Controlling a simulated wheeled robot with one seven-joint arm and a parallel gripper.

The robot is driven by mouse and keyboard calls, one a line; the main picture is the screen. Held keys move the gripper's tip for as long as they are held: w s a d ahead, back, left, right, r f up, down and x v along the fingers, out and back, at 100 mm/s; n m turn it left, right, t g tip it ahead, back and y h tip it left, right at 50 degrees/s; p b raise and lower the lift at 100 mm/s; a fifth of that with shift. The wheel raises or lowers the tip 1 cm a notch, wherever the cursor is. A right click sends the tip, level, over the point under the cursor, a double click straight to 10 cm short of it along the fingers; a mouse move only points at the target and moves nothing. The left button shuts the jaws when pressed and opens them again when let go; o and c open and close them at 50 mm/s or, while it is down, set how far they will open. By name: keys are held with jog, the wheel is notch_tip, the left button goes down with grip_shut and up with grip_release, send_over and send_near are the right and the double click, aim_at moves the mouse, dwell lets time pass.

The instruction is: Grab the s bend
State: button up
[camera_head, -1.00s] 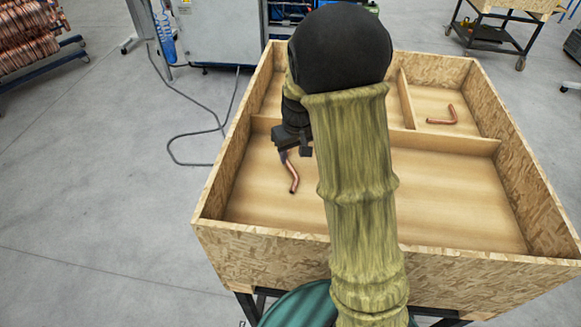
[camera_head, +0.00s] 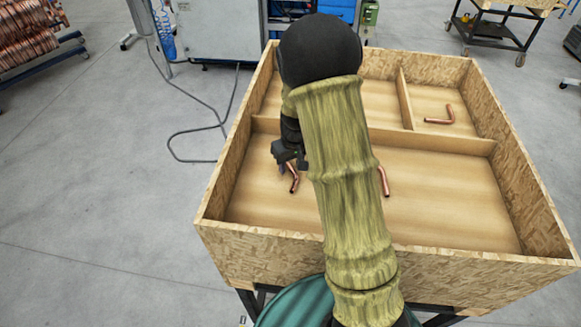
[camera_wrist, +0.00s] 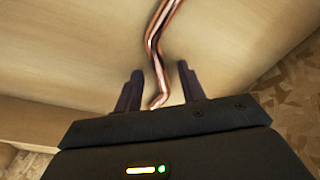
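A bent copper tube with an S shape (camera_head: 294,182) lies on the floor of the large front compartment, toward its left side. My gripper (camera_head: 288,168) is over its upper part, which it partly hides. In the wrist view, the S bend (camera_wrist: 153,48) runs from the top edge down between my two dark fingers. My gripper (camera_wrist: 159,80) is open there, with a gap on both sides of the tube. I cannot tell how far the fingertips are above the floor.
Another copper tube (camera_head: 384,181) lies right of my arm, which partly hides it. An elbow-shaped tube (camera_head: 443,117) lies in the back right compartment. The chipboard box wall (camera_head: 225,160) and inner dividers (camera_head: 440,141) stand around. The right part of the front compartment is clear.

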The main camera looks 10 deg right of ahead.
aim_at(291, 167)
grip_shut()
notch_tip(291, 167, up, 10)
jog(key=b, duration=0.2)
jog(key=shift+b, duration=0.3)
dwell(0.6)
